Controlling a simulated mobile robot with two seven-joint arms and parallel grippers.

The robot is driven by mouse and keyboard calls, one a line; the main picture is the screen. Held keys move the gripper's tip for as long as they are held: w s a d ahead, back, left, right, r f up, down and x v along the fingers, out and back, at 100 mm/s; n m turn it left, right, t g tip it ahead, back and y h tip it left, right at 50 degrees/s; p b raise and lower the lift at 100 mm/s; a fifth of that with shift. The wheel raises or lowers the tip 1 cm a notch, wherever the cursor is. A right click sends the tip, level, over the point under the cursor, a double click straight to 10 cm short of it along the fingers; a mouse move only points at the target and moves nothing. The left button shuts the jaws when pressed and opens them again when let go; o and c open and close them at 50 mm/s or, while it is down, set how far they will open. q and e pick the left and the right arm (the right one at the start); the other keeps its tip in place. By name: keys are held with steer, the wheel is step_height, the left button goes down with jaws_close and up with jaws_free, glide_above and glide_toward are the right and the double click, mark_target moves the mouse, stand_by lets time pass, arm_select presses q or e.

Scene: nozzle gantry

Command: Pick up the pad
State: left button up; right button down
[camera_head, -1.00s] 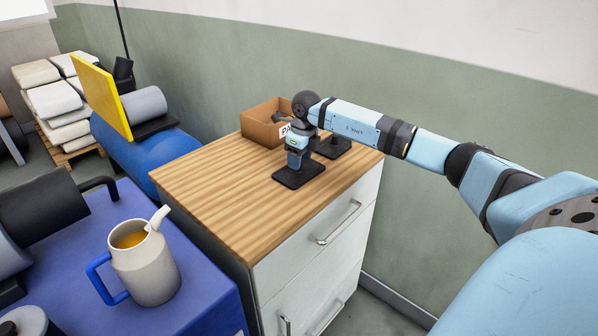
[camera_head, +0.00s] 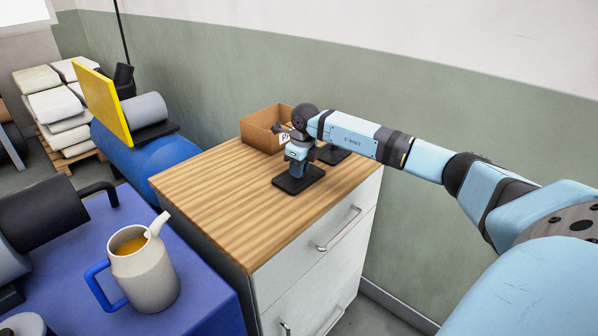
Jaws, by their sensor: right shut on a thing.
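A flat dark pad (camera_head: 288,184) lies on the wooden top of the cabinet, near its right front edge. My right gripper (camera_head: 297,169) points down over the middle of the pad and is shut on it. The jaws hide the exact place of contact, and I see no clear gap under the pad. A second dark flat piece (camera_head: 334,154) lies just behind, partly hidden by my right arm. My left gripper is not in view.
An open cardboard box (camera_head: 258,133) with a white label stands behind my right gripper. The left part of the wooden cabinet top (camera_head: 200,190) is clear. A pitcher (camera_head: 145,270) with a blue handle stands on the blue surface (camera_head: 205,290) at the left.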

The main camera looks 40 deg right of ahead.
step_height(320, 180, up, 20)
steer(key=shift+f, duration=0.15)
stand_by(0.8)
